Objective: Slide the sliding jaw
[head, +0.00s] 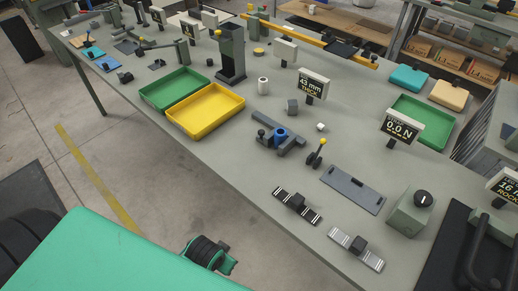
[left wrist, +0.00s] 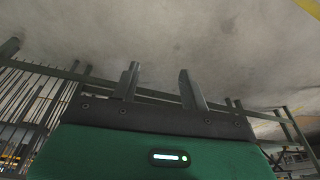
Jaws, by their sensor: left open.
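A small grey vise-like fixture (head: 292,146) sits on the workbench near the middle of the head view. It has a long bar, upright blocks and a dark handle at its left end. A blue round part (head: 280,134) sits at its blocks. I cannot tell which block is the sliding jaw. My left gripper (left wrist: 160,82) shows only in the left wrist view. Its two fingers stand apart with nothing between them. It faces bare floor and metal racks, away from the fixture. My right gripper is in neither view.
The grey workbench (head: 240,160) also bears a yellow tray (head: 205,110), a green tray (head: 173,90), a small lever (head: 317,152) and a flat grey plate (head: 352,190). Two striped sliders (head: 313,215) lie near the front edge. A "0.0 N" sign (head: 401,127) stands behind the plate.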

